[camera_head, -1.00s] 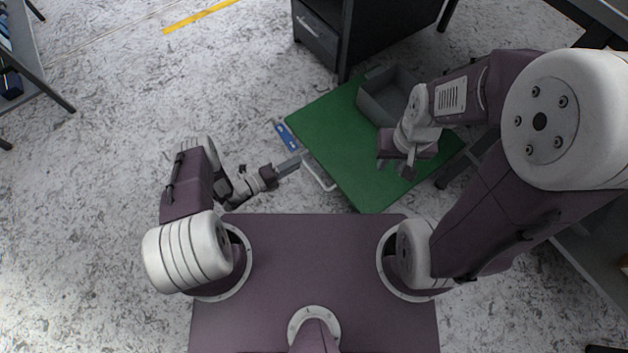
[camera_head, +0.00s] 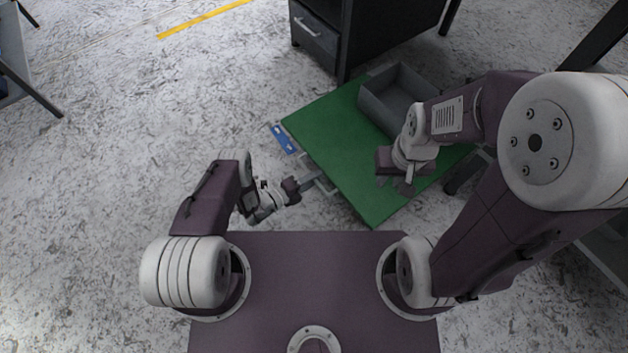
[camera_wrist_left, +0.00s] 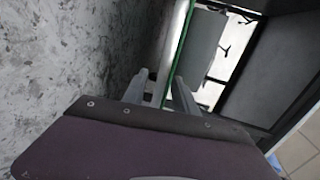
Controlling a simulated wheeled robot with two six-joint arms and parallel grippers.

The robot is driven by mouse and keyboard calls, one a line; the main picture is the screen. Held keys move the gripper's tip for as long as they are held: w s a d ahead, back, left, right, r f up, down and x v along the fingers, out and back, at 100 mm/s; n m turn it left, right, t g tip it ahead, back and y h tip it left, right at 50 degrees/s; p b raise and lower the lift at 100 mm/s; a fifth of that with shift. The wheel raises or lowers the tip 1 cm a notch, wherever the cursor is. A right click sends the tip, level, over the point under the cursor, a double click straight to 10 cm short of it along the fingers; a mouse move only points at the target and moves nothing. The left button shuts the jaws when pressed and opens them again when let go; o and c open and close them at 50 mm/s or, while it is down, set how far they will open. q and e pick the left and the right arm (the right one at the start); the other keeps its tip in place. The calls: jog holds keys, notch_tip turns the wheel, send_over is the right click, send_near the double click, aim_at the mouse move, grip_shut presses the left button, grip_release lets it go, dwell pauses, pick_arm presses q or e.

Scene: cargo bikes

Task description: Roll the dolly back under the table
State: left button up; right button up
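The dolly is a green flat platform (camera_head: 325,135) on the floor, with a light handle (camera_head: 326,186) at its near left edge. A grey open bin (camera_head: 378,108) sits on its far right part. My left gripper (camera_head: 314,178) is at the handle. In the left wrist view its two fingers (camera_wrist_left: 160,90) are apart, with the dolly's green edge beyond them; whether the handle lies between them I cannot tell. My right gripper (camera_head: 395,184) is above the dolly's right part, its fingers apart and empty. My right arm hides part of the dolly and bin.
A dark drawer cabinet (camera_head: 325,40) stands just behind the dolly. A dark table leg (camera_head: 598,38) shows at the upper right and a grey surface at the right edge. A blue flat piece (camera_head: 283,138) is beside the dolly's left edge.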

pick_arm(q)
grip_shut()
dwell(1.5)
